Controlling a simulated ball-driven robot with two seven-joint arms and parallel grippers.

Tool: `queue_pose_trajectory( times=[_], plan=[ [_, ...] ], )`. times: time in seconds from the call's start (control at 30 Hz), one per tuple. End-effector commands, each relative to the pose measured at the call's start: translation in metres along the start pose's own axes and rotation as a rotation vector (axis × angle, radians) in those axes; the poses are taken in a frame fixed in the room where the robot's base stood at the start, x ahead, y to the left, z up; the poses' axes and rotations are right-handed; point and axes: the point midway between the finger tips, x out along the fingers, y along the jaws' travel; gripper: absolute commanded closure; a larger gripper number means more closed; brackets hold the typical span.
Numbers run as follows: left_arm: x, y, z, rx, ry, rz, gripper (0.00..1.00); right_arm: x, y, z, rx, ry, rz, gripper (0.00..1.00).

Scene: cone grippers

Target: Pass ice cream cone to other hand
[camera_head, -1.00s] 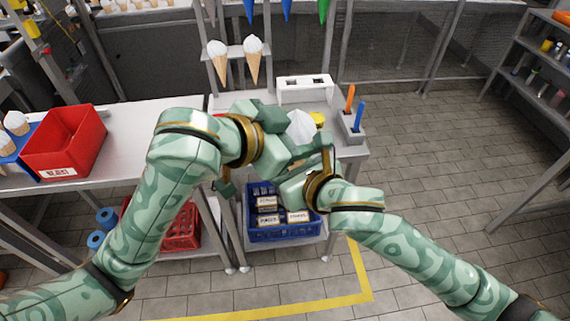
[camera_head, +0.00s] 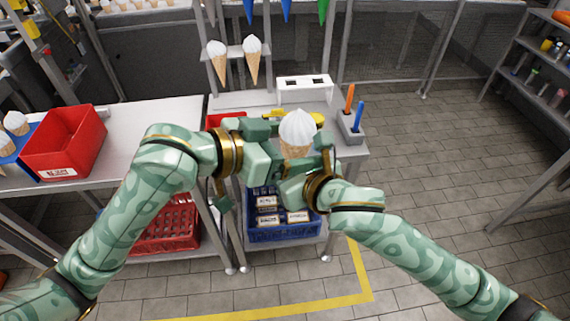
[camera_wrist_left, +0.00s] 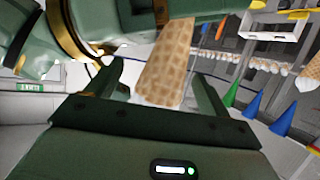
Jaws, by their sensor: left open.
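The ice cream cone (camera_head: 298,132), a white swirl on a waffle cone, stands nearly upright between my two grippers in the head view. Its waffle part (camera_wrist_left: 165,62) shows large in the left wrist view. My left gripper (camera_head: 270,148) is open, to the left of the cone; in the wrist view its two fingers stand on either side of the waffle, with gaps. My right gripper (camera_head: 308,172) comes from the right and is closed around the cone's lower part; its fingertips are partly hidden. Its green body (camera_wrist_left: 110,18) crosses the top of the wrist view.
Behind is a counter with a white cone holder (camera_head: 304,88) and a grey box with orange and blue handles (camera_head: 350,125). Two cones (camera_head: 253,62) sit in a rack. A red bin (camera_head: 66,142) stands on the left table; a blue crate (camera_head: 284,232) is below.

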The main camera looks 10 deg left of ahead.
Motion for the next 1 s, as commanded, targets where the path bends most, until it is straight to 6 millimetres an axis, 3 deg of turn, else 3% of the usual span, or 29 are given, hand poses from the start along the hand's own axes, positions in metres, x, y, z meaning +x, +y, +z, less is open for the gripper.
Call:
queue_pose_trajectory(
  times=[0.07,0.27,0.4,0.57,0.67,0.77,0.9,1.0],
  plan=[
    [-0.010,-0.006,0.009,-0.130,0.056,0.057,0.20,0.000,0.000,0.000,0.000,-0.001,0.000,0.89],
    [-0.044,-0.029,0.008,-0.449,0.238,0.145,0.20,0.000,0.000,0.000,0.000,0.000,0.000,0.89],
    [-0.057,-0.077,0.022,-0.597,0.352,0.077,0.20,0.000,0.000,0.000,0.000,0.000,0.000,0.89],
    [-0.038,-0.118,0.068,-0.589,0.325,-0.065,0.20,0.000,0.000,0.000,0.000,-0.001,0.000,0.89],
    [-0.029,-0.143,0.106,-0.585,0.291,-0.163,0.20,0.000,0.000,0.000,0.000,-0.001,0.000,0.89],
    [-0.022,-0.166,0.157,-0.581,0.234,-0.269,0.20,0.000,0.000,0.000,0.000,-0.001,0.000,0.89],
    [-0.017,-0.187,0.244,-0.569,0.114,-0.417,0.20,0.000,0.000,0.000,0.000,-0.001,0.000,0.89],
    [-0.020,-0.191,0.310,-0.558,0.010,-0.504,0.20,0.000,0.000,0.000,0.000,-0.001,0.000,0.89]
  ],
)
